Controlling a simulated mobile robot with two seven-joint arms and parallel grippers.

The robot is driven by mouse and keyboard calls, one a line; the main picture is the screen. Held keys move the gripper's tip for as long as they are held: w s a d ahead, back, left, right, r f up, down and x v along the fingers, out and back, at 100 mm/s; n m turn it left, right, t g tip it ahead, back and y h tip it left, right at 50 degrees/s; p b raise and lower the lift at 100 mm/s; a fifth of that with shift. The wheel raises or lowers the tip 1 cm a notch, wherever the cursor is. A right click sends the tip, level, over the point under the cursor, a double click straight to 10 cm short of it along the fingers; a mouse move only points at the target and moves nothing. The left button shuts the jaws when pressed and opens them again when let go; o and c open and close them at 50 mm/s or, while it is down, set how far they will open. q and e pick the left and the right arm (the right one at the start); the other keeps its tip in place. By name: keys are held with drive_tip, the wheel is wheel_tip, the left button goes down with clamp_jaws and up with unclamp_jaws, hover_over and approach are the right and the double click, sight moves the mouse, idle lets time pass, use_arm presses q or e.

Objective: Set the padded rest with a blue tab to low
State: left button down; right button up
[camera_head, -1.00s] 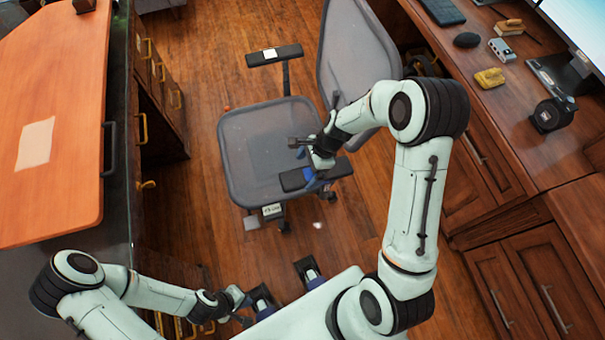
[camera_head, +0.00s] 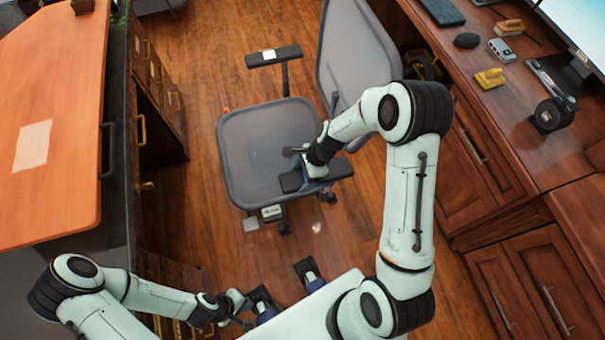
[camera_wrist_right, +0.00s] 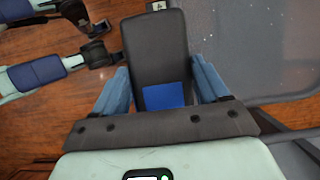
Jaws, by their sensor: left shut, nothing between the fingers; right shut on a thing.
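The padded rest with a blue tab is the near armrest (camera_head: 291,182) of a grey swivel chair (camera_head: 262,150). In the right wrist view the dark pad (camera_wrist_right: 158,45) runs away from the gripper, and the blue tab (camera_wrist_right: 164,95) lies on its near end. My right gripper (camera_head: 315,170) is shut on this rest. In the wrist view its blue fingers (camera_wrist_right: 160,85) press on both sides of the pad. The post under the rest is hidden. My left gripper (camera_head: 242,309) is shut and empty at the lower left, away from the chair.
The chair's other armrest (camera_head: 290,53) has a white tab and stands on the far side. The backrest (camera_head: 350,60) rises at the right. A wooden desk (camera_head: 500,130) is on the right, an orange-topped counter (camera_head: 70,70) on the left. Bare floor lies left of the chair.

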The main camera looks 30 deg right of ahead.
wheel_tip(320, 180, down, 6)
drive_tip(key=b, duration=0.4)
drive_tip(key=shift+f, duration=0.25)
drive_tip(key=shift+s, duration=0.1)
drive_tip(key=o, duration=1.5)
drive_tip(key=shift+r, duration=0.15)
drive_tip(key=shift+d+r, duration=0.15)
drive_tip(key=shift+r, duration=0.1)
drive_tip(key=p+v, duration=0.3)
drive_tip(key=v, duration=0.9)
drive_tip(key=shift+d+r, duration=0.1)
drive_tip(key=shift+r, duration=0.2)
